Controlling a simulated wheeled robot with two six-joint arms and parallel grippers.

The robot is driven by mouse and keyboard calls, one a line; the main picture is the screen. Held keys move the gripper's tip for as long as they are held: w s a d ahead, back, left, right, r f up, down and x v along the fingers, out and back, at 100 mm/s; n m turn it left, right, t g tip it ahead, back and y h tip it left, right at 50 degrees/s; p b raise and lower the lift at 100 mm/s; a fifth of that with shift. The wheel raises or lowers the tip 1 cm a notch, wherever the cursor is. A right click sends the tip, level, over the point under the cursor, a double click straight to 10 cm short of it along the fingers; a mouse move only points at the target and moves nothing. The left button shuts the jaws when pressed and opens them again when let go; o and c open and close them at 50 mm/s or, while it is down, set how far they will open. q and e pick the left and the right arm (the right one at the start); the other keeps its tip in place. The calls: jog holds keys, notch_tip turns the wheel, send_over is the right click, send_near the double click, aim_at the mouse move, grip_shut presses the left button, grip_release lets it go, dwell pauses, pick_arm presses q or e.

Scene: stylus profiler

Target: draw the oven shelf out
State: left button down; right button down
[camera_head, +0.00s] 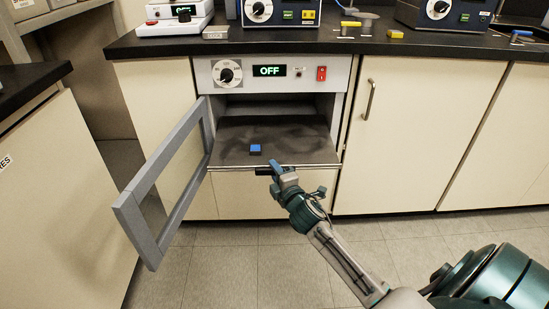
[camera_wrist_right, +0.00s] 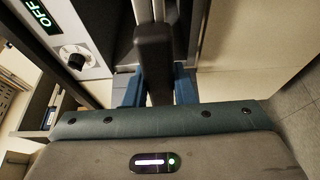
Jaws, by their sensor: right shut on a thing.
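The oven shelf (camera_head: 290,140) is a dark flat plate with a pale front edge, level in the open oven (camera_head: 210,87). Its front edge looks to stand out a little past the oven opening. A small blue block (camera_head: 255,149) lies on it near the front. My right gripper (camera_head: 274,170) is at the middle of the front edge, shut on the dark shelf handle (camera_head: 262,171). In the right wrist view the handle (camera_wrist_right: 154,60) stands between the blue fingers (camera_wrist_right: 156,88). My left gripper is in neither view.
The oven door (camera_head: 157,205) hangs wide open at the left. The oven display reads OFF (camera_head: 270,71). A cabinet (camera_head: 420,130) stands right of the oven, and a dark counter (camera_head: 370,45) with instruments runs above. The floor (camera_head: 235,265) in front is clear.

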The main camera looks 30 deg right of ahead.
jog(key=shift+s+a+f, duration=0.2)
jog(key=shift+s+a, duration=0.15)
jog(key=shift+s, duration=0.2)
jog(key=c, duration=1.4)
grip_release()
jog(key=shift+c, duration=0.2)
jog(key=shift+o, duration=1.2)
jog(key=shift+s+r, duration=0.1)
jog(key=shift+r, duration=0.05)
